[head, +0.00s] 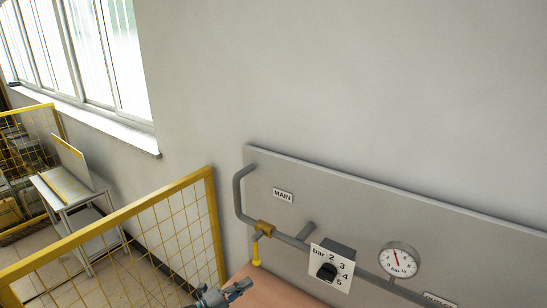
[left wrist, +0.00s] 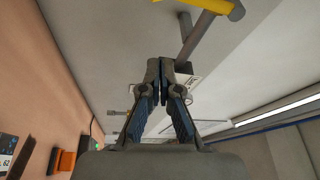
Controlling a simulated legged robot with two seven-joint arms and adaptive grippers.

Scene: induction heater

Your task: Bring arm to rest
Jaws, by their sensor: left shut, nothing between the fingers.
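My left gripper (head: 237,289) shows small at the bottom edge of the head view, in front of the panel's left end and near the wooden surface. In the left wrist view its fingers (left wrist: 163,82) are together, with nothing between them. A yellow valve handle (head: 256,250) hangs down from the pipe above and to the right of the gripper in the head view. The handle also shows at the top of the left wrist view (left wrist: 205,5), apart from the fingers. My right gripper is in neither view.
A grey panel (head: 330,188) carries a MAIN label, pipe, pressure knob (head: 327,271) and gauge (head: 399,262). A brown surface (head: 268,291) lies below it. A yellow mesh fence (head: 170,227) stands left, a small table (head: 75,187) beyond. An orange item (left wrist: 64,161) shows in the left wrist view.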

